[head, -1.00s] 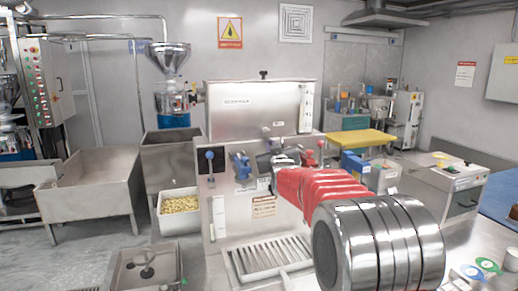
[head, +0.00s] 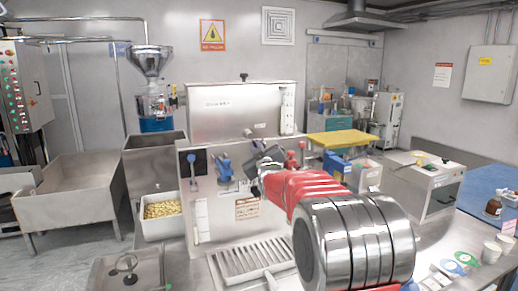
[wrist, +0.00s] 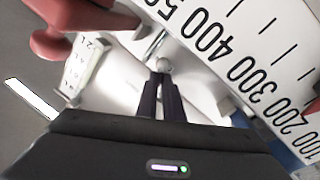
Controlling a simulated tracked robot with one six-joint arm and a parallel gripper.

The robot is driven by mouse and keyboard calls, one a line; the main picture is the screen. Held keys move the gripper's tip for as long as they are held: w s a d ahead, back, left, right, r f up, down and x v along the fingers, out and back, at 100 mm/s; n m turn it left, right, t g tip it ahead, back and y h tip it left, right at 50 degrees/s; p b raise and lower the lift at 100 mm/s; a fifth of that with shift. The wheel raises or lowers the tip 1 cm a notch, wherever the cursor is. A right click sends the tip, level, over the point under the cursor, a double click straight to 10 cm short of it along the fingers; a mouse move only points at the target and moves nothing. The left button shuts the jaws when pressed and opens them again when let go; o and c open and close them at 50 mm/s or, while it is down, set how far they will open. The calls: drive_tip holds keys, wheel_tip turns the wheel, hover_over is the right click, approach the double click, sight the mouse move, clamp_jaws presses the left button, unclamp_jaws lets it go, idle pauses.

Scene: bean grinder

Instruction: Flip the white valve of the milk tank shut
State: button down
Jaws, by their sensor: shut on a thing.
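The milk tank (head: 243,112) is a steel box with a lid in the middle of the head view. Its front panel bears a blue-knobbed lever (head: 191,158) at left and a red-knobbed lever (head: 302,146) at right. My gripper (head: 259,172) is at this front, with my red arm hiding part of the panel. In the wrist view my gripper (wrist: 161,85) has its two dark fingers close together on a small pale ball-shaped knob (wrist: 163,65), which appears to be the white valve's handle. The valve is hidden in the head view.
A large scale with black numbers (wrist: 230,65) and a red part (wrist: 55,40) are close around my fingers. A slotted drip tray (head: 250,258) lies below the tank front. White cups (head: 492,252) stand on the counter at right.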

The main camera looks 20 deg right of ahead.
drive_tip(key=shift+a, duration=0.1)
drive_tip(key=c, duration=1.9)
unclamp_jaws()
drive_tip(key=shift+s, duration=0.15)
drive_tip(key=s+a+f, duration=0.1)
drive_tip(key=s, duration=1.2)
drive_tip(key=shift+s+a+f, duration=0.15)
drive_tip(key=shift+a+f, duration=0.1)
drive_tip(key=shift+a, duration=0.15)
